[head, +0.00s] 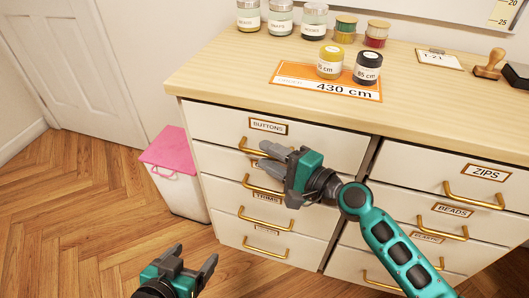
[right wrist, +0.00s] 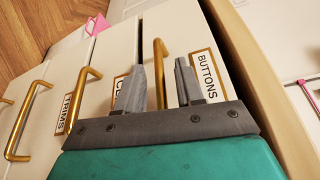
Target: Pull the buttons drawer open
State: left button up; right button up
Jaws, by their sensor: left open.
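The buttons drawer (head: 217,122) is the top left drawer front of the white cabinet, under a framed BUTTONS label (head: 268,127). It looks shut, about flush with the fronts below. Its brass handle (right wrist: 160,65) stands between the two grey fingers of my right gripper (right wrist: 159,82) in the right wrist view. Those fingers are apart, one on each side of the bar, with a visible gap; contact is not clear. In the head view my right gripper (head: 265,156) hides part of the handle. My left gripper (head: 194,256) is open and empty, low over the floor, away from the cabinet.
Jars (head: 314,20) and an orange 430 cm card (head: 290,76) are on the wooden top (head: 210,75). Other drawers with brass handles, such as zips (head: 474,199) and trims (head: 265,222), surround this one. A pink-lidded bin (head: 164,150) stands left of the cabinet. The floor (head: 75,195) further left is clear.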

jog(key=shift+x, duration=0.95)
grip_shut()
